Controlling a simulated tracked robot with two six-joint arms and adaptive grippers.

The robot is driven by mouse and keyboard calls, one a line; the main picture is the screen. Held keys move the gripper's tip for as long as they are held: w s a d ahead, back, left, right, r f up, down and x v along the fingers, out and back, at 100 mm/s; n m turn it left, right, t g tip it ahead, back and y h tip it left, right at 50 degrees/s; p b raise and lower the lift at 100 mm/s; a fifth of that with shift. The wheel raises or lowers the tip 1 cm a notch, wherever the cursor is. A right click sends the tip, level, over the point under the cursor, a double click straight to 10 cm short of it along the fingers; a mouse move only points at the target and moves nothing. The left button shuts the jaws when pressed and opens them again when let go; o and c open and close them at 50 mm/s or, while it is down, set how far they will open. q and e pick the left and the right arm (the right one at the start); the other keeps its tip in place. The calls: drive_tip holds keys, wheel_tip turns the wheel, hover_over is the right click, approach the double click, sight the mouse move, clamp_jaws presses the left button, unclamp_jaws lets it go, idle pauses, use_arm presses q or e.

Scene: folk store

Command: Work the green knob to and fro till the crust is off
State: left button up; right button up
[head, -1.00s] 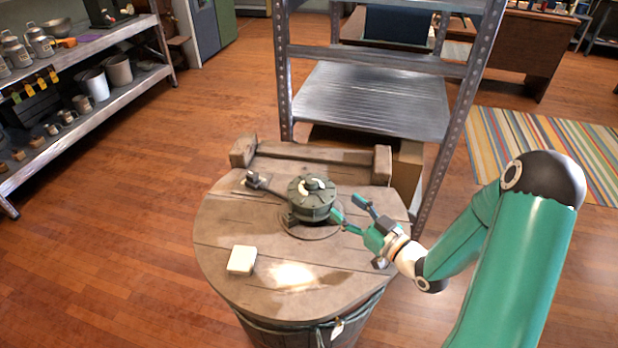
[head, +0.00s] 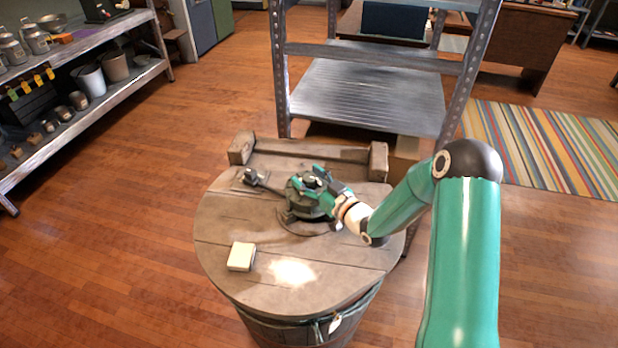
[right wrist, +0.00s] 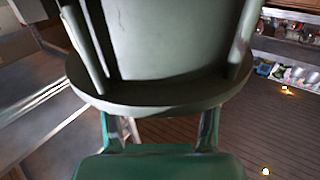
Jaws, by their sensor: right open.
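The dark green round knob (head: 299,203) sits on a fitting on the round wooden barrel top (head: 225,222). In the right wrist view the knob (right wrist: 170,45) fills the upper middle, very close. My right gripper (head: 315,185) is at the knob, with its green fingers over its top and side. The jaws are open. In the right wrist view the fingers run up to the knob's rim, and their tips are hidden there. I cannot tell whether they touch it. The knob's top is mostly covered by the gripper, so the pale crust cannot be judged. My left gripper is not in view.
A small cream block (head: 241,256) lies at the front left of the barrel top. A dark lever (head: 262,182) reaches left from the knob. A wooden bar (head: 310,158) lies along the back edge. A metal shelf rack (head: 370,95) stands close behind.

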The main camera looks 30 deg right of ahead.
drive_tip(key=shift+c, duration=0.3)
drive_tip(key=c, duration=1.1)
drive_tip(key=shift+f+m+h+b, duration=0.2)
drive_tip(key=shift+m+h+b, duration=0.2)
drive_tip(key=shift+h+b, duration=0.35)
drive_tip(key=m+h+b, duration=0.1)
drive_tip(key=h+b, duration=0.1)
drive_tip(key=m+h+b, duration=0.2)
drive_tip(key=h+b, duration=0.1)
drive_tip(key=m+g+h+b, duration=0.1)
drive_tip(key=m+h+b, duration=0.1)
drive_tip(key=b, duration=0.1)
drive_tip(key=shift+a+f+h, duration=0.1)
drive_tip(key=shift+a+h, duration=0.15)
drive_tip(key=shift+h, duration=0.1)
drive_tip(key=m+g+h+b, duration=0.1)
drive_tip(key=m+g+h, duration=0.1)
drive_tip(key=h, duration=0.1)
drive_tip(key=shift+m+b, duration=0.3)
drive_tip(key=shift+b, duration=0.1)
drive_tip(key=shift+d+r+m+g+h, duration=0.1)
drive_tip(key=shift+r+m+g+h, duration=0.05)
drive_tip(key=shift+m+g+h, duration=0.4)
drive_tip(key=shift+d+r+m+g+h, duration=0.1)
drive_tip(key=shift+m+g+h, duration=0.25)
drive_tip(key=shift+h, duration=0.4)
drive_tip(key=shift+b, duration=0.3)
drive_tip(key=o, duration=1.2)
drive_tip(key=shift+c, duration=0.2)
drive_tip(key=shift+s, duration=0.1)
